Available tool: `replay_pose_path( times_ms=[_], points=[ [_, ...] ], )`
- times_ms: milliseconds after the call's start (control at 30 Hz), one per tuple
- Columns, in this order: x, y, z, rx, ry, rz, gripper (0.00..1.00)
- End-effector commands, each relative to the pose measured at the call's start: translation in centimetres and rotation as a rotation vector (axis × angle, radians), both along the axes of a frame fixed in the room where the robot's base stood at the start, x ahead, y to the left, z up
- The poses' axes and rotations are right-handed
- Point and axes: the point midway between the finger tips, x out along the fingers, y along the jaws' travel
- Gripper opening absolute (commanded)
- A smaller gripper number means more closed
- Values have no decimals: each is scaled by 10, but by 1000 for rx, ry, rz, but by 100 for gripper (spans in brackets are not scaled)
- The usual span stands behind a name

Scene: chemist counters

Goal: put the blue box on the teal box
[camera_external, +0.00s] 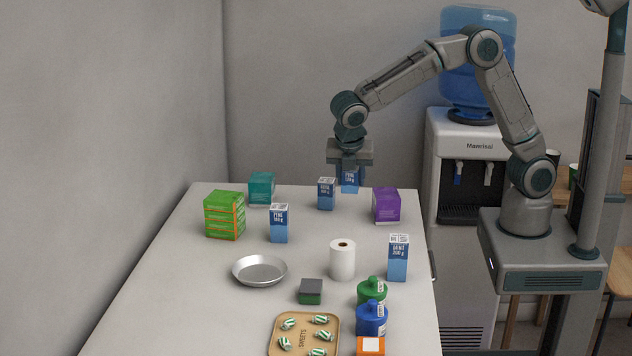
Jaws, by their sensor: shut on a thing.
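My gripper (350,166) points down near the far edge of the counter, shut on a blue box (350,183) with a white label. Its fingers hide the top of this box, and I cannot tell whether its bottom touches the counter. The teal box (261,187) stands at the back left, apart from my gripper, with nothing on top. Other blue-and-white boxes stand upright on the counter: one (327,194) just left of the held box, one (279,224) in front of the teal box, and one (398,259) at the right.
A stack of green boxes (224,216) is left of the teal box. A purple box (386,205), metal dish (259,271), paper roll (342,261), sponge (310,291), green bottle (371,291), blue bottle (371,320) and sweets tray (278,342) stand around. The left front counter is clear.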

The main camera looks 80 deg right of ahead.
Motion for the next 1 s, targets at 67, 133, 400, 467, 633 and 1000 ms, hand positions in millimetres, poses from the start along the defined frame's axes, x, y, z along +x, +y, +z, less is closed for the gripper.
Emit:
replay_pose_path(
  times_ms=[67,133,400,467,633,1000],
  points=[
    [-1,-8,5,0,-1,2,13],
    [3,-14,10,1,-1,18,13],
    [66,-61,35,1,-2,260,13],
    [85,-77,41,1,-2,336,13],
    [129,-128,58,1,-4,531,13],
    [178,-220,83,1,-4,806,13]
  ],
)
